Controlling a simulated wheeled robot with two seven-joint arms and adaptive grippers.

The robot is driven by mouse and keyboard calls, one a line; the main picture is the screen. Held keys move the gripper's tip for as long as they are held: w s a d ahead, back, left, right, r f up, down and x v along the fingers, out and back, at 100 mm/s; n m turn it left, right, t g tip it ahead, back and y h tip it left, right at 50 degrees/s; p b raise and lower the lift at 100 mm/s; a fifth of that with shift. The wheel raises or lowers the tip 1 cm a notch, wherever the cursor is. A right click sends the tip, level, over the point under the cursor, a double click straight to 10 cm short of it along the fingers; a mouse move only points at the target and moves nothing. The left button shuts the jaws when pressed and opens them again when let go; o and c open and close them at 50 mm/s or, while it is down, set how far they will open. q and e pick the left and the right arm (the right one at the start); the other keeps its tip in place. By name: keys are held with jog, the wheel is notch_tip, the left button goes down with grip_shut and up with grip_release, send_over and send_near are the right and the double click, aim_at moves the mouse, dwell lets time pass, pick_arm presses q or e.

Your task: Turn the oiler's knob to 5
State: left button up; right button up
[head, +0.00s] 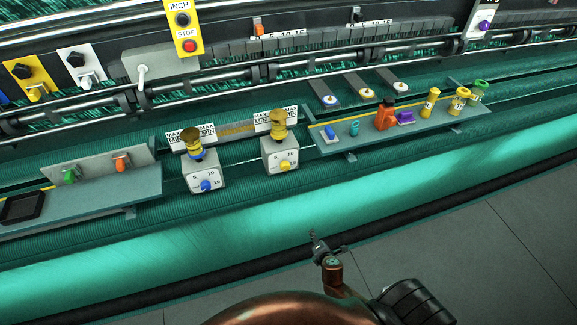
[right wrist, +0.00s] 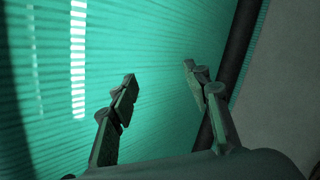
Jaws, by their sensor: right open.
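Two grey oilers with brass and amber tops stand on the machine's front in the head view. The left oiler (head: 203,172) has a blue knob (head: 206,185), and the right oiler (head: 281,152) has a yellow knob (head: 285,165). Each has a numbered dial face; the small marks are hard to read, and I cannot tell either knob's setting. My right gripper (head: 322,244) is below and to the right of both oilers, apart from them, near the dark front rail. The right wrist view shows its open, empty fingers (right wrist: 160,76) over green netting. My left gripper is out of view.
A right-hand shelf (head: 330,148) holds several small coloured items. A left shelf (head: 140,190) carries green and orange switches and a black tray (head: 22,208). A yellow INCH/STOP box (head: 183,30) hangs above. The netting roll (head: 250,235) and dark rail (head: 230,265) lie in front.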

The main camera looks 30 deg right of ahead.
jog(key=w+a+r+n+t+p, duration=0.1)
jog(key=w+r+n+t, duration=0.2)
jog(key=r, duration=0.6)
jog(key=w+a+r+n+t+p, duration=0.1)
jog(key=w+a+r+n, duration=0.2)
jog(key=r, duration=0.7)
jog(key=n+t+p, duration=0.1)
jog(key=n+t, duration=0.3)
jog(key=n, duration=0.1)
send_near(286, 169)
jog(key=x, duration=0.2)
jog(key=p+x, duration=0.1)
jog(key=x, duration=0.6)
jog(key=shift+w, duration=0.15)
jog(key=c, duration=1.2)
